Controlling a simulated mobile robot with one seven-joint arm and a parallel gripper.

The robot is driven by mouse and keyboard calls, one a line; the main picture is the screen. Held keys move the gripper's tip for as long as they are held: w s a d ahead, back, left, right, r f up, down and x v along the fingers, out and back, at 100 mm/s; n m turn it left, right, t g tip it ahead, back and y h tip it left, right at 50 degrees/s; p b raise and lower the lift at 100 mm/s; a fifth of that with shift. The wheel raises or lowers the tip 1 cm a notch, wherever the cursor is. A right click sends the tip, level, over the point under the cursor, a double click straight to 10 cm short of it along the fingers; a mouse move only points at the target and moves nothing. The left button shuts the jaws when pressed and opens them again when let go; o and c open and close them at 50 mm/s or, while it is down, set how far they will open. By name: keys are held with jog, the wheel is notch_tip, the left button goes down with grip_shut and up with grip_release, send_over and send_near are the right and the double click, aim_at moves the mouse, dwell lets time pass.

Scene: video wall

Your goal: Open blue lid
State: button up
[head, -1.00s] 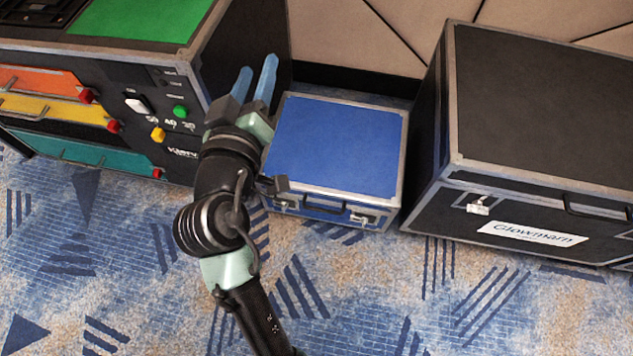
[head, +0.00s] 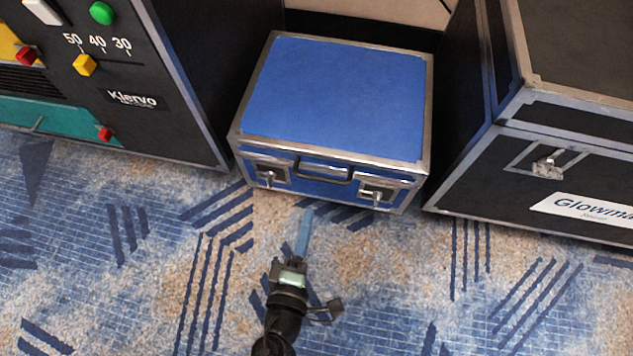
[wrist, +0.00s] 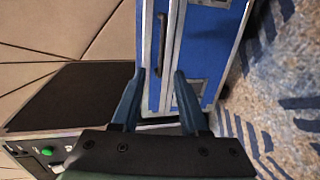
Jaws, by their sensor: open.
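The blue case (head: 400,165) stands on the carpet against the wall, with metal edging. Its blue lid (head: 335,95) is down flat. A dark handle (head: 325,170) is on the front, between two metal latches (head: 269,177) (head: 376,194). My gripper (head: 307,214) is low in front of the case, just short of its front face and apart from it in the head view. In the wrist view my gripper (wrist: 160,74) has its two blue fingers spread and empty, with the case's blue side and metal edges (wrist: 172,50) beyond them, turned sideways.
A black cabinet (head: 190,130) with coloured knobs stands close on the left. A larger black case (head: 490,185) with a white label stands close on the right. The patterned carpet (head: 400,290) in front is free.

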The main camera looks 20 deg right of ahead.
aim_at(320, 177)
jog(key=shift+f+b+x, duration=0.2)
jog(key=shift+b+x, duration=2.5)
jog(key=shift+x, duration=3.8)
jog(key=shift+s, duration=0.1)
grip_shut()
